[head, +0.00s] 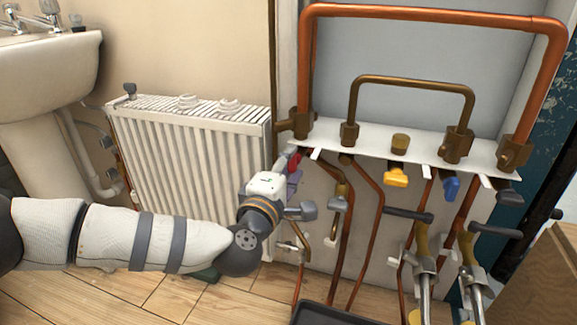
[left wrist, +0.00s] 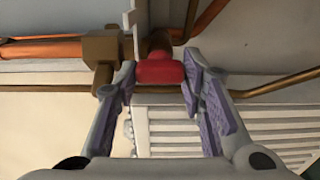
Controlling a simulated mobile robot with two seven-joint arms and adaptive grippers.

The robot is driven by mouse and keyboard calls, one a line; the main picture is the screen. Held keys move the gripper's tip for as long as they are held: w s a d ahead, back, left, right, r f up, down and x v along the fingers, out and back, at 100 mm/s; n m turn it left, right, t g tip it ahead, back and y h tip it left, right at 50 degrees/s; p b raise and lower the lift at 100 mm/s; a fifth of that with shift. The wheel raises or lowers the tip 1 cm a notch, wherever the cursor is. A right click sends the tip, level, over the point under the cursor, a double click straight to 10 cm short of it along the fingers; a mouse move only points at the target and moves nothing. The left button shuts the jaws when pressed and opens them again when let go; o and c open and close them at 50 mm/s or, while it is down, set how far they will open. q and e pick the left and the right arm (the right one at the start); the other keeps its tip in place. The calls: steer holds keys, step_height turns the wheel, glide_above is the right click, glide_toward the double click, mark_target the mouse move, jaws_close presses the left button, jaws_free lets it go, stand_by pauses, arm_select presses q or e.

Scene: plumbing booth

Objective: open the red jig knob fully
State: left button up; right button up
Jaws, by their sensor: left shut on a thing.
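The red jig knob (head: 294,160) is at the left end of the white shelf, under a brass fitting, and is mostly hidden by my gripper in the head view. In the left wrist view the red knob (left wrist: 160,72) sits between the two finger pads, below brass and copper pipework. My left gripper (head: 292,178) reaches up to it from below left. In the left wrist view my left gripper (left wrist: 159,80) is shut on the knob, with a purple pad on each side. How far the knob is turned cannot be told. My right gripper is not in view.
The white shelf (head: 375,143) carries brass fittings and copper pipes. A yellow knob (head: 396,178) and a blue knob (head: 451,188) hang under it. A white radiator (head: 190,150) stands to the left, close to my arm. A dark tray (head: 330,314) lies at the bottom.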

arm_select(q)
steer(key=shift+d, duration=0.1)
steer(key=o, duration=1.1)
steer(key=shift+o, duration=0.2)
steer(key=v, duration=1.2)
